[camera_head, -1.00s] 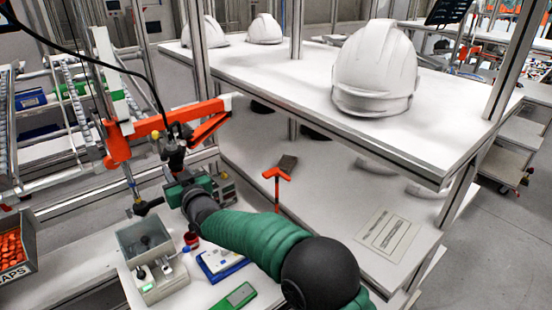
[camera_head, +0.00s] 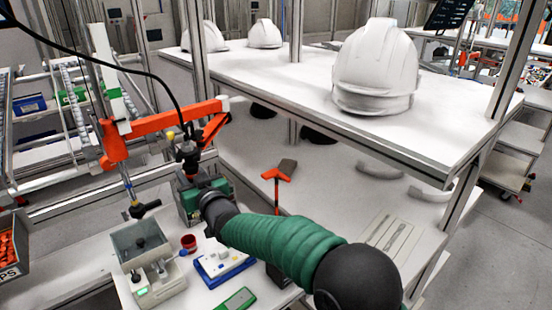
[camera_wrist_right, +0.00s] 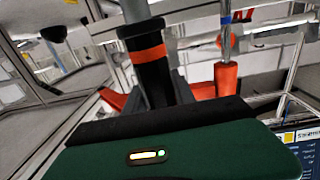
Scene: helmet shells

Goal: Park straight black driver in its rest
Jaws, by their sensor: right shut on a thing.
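The straight black driver (camera_head: 189,154) hangs roughly upright, with a black cable running up from it. In the right wrist view its black body (camera_wrist_right: 152,72) has an orange band. My right gripper (camera_head: 192,180) is shut on the driver. The orange bracket (camera_head: 165,128) reaches out from the left behind the driver. Its forked end (camera_head: 214,126) is just right of the driver's top. I cannot tell whether the driver touches it. A second tool, with a black angled head (camera_head: 145,208), hangs to the left. My left gripper is not in view.
A grey box (camera_head: 140,243), a red cup (camera_head: 189,242) and a blue tray (camera_head: 222,264) stand on the bench below. An orange-handled tool (camera_head: 277,174) stands to the right. A white shelf (camera_head: 290,80) with helmets is at the right.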

